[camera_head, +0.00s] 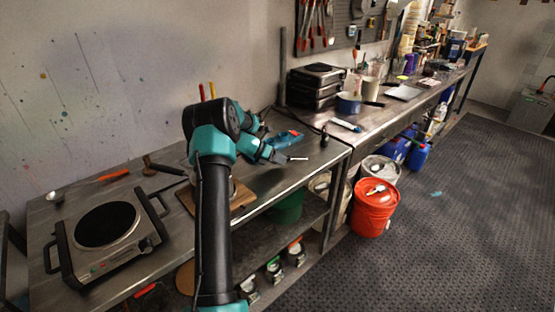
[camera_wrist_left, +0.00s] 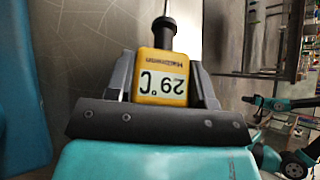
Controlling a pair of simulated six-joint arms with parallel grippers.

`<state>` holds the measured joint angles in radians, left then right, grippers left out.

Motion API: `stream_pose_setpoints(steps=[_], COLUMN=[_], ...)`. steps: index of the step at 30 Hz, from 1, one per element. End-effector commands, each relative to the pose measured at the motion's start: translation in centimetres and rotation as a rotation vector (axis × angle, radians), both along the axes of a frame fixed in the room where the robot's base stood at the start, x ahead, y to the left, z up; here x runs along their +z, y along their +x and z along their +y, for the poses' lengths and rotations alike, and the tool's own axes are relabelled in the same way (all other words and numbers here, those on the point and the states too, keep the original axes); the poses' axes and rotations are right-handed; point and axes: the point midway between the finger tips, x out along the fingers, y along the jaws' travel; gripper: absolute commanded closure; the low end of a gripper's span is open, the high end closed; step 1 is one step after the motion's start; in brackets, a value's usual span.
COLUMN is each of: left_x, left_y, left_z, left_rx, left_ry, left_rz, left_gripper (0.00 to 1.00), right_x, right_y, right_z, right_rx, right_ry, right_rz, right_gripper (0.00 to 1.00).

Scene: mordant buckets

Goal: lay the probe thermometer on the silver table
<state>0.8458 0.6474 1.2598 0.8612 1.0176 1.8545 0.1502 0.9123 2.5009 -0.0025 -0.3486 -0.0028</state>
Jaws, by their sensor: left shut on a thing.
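The probe thermometer (camera_wrist_left: 161,75) has a yellow body whose display reads 29 °C upside down, a black collar and a thin metal probe. My left gripper (camera_wrist_left: 163,85) is shut on its yellow body, one finger on each side. In the head view, my left gripper (camera_head: 287,158) is over the right part of the steel table (camera_head: 262,184), and a small pale part of the thermometer (camera_head: 298,159) shows at its tip. The gap to the table is hard to judge. What seems to be my right gripper (camera_wrist_left: 254,101) is small at the right of the wrist view.
A hot plate (camera_head: 107,225) stands on the table's left part. A wooden board (camera_head: 243,193) lies partly behind my left arm. A blue tool (camera_head: 287,138) lies just behind my left gripper. A second bench (camera_head: 375,118) continues at right; an orange bucket (camera_head: 372,215) stands on the floor.

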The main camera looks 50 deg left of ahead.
Motion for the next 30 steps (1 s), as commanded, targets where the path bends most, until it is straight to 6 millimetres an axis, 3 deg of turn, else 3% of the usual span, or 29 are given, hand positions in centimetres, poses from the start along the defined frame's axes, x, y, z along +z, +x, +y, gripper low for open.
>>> stream_pose_setpoints(steps=[2, 3, 12, 23, 30], left_x=[0.0, 0.0, 0.0, 0.2, 2.1], left_y=[0.0, 0.0, 0.0, -0.4, -2.4], left_z=[0.0, 0.0, 0.0, 0.3, 1.5], left_rx=[0.0, 0.0, 0.0, 0.002, 0.002], left_ry=[0.0, 0.0, 0.0, 0.001, 0.002], left_rz=[0.0, 0.0, 0.0, 0.001, 0.0], left_gripper=[0.75, 0.5, 0.22, 0.22, 0.22], right_x=[0.0, 0.0, 0.0, 0.0, 0.0], right_y=[0.0, 0.0, 0.0, 0.0, 0.0], right_z=[0.0, 0.0, 0.0, 0.0, 0.0], right_rx=[0.0, 0.0, 0.0, 0.0, 0.0], right_ry=[0.0, 0.0, 0.0, 0.0, 0.0], right_rz=[0.0, 0.0, 0.0, 0.0, 0.0], right_gripper=[0.57, 0.57, 0.57, 0.57, 0.57])
